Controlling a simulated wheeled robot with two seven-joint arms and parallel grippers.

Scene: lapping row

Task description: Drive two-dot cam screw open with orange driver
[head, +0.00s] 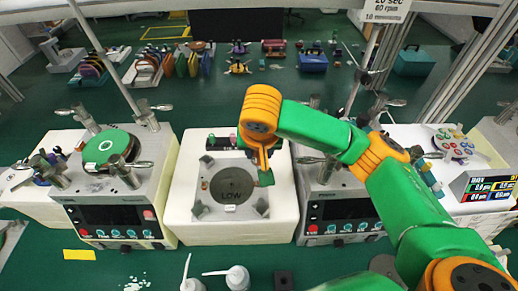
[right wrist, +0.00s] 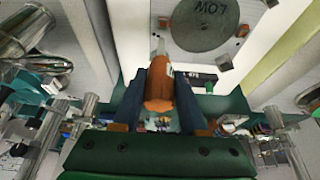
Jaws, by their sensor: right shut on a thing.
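The orange driver (right wrist: 160,92) is held between the dark fingers of my right gripper (right wrist: 160,100) in the right wrist view, its thin tip pointing toward the white block. In the head view my right gripper (head: 262,172) is over the upper right side of the grey round plate marked LOW (head: 230,190). The plate also shows in the right wrist view (right wrist: 205,25). Small grey corner pieces surround it, one at lower right (head: 262,209) and one at lower left (head: 199,210). Their dots are too small to read, and I cannot tell whether the driver touches any. My left gripper is out of view.
The white block (head: 250,228) stands between two lapping machines with dark display panels, left (head: 118,222) and right (head: 345,210). White bottles (head: 238,277) stand in front. A yellow strip (head: 79,255) lies on the green surface at left.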

